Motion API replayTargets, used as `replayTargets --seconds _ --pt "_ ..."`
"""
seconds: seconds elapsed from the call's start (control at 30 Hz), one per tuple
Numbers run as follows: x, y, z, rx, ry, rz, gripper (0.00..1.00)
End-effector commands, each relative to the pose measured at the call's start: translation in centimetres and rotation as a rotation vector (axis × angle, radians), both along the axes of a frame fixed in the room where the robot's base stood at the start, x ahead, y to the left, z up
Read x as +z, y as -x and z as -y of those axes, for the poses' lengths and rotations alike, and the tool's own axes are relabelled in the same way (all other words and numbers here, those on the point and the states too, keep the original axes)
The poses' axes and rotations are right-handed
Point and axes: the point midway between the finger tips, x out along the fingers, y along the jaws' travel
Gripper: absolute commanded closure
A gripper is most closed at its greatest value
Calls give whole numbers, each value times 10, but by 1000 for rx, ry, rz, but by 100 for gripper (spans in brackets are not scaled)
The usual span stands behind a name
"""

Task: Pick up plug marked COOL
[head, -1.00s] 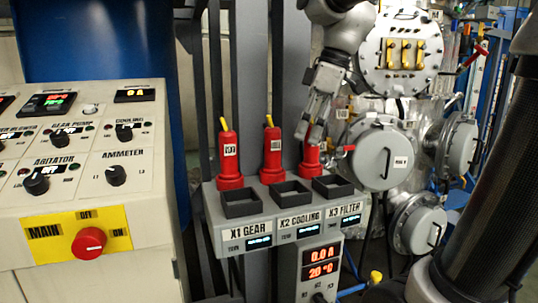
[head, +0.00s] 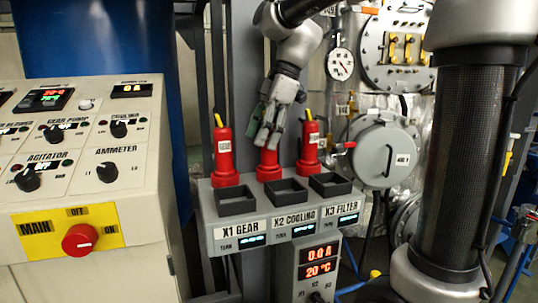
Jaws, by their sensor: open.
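Three red plugs stand upright in a row at the back of the grey socket box. The middle plug (head: 267,168) is behind the X2 COOLING label; my gripper hides its upper part and its marking. My gripper (head: 265,143) points down at this plug's top with its fingers apart. Whether the fingers touch it cannot be told. The left plug (head: 223,160) and right plug (head: 310,150) have yellow tips and white tags too small to read.
The socket box (head: 290,246) has three empty black square sockets in front, labelled X1 GEAR, X2 COOLING and X3 FILTER. A control panel (head: 130,190) with a red main knob (head: 80,240) is at left. Dark posts stand behind the plugs. A steel vessel (head: 383,152) is at right.

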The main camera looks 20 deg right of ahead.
Motion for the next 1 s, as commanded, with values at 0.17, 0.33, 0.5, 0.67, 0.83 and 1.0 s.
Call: replayTargets --seconds 0.17,0.33,0.5,0.67,0.83,1.0 --pt "0 0 0 0 0 1 39" --pt "0 0 0 -1 0 1 70" --pt "0 0 0 -1 0 1 100" --pt "1 0 0 0 0 1 100" --pt "4 0 0 -1 0 2 100" --pt "30 -1 0 -1 -1 5 100"
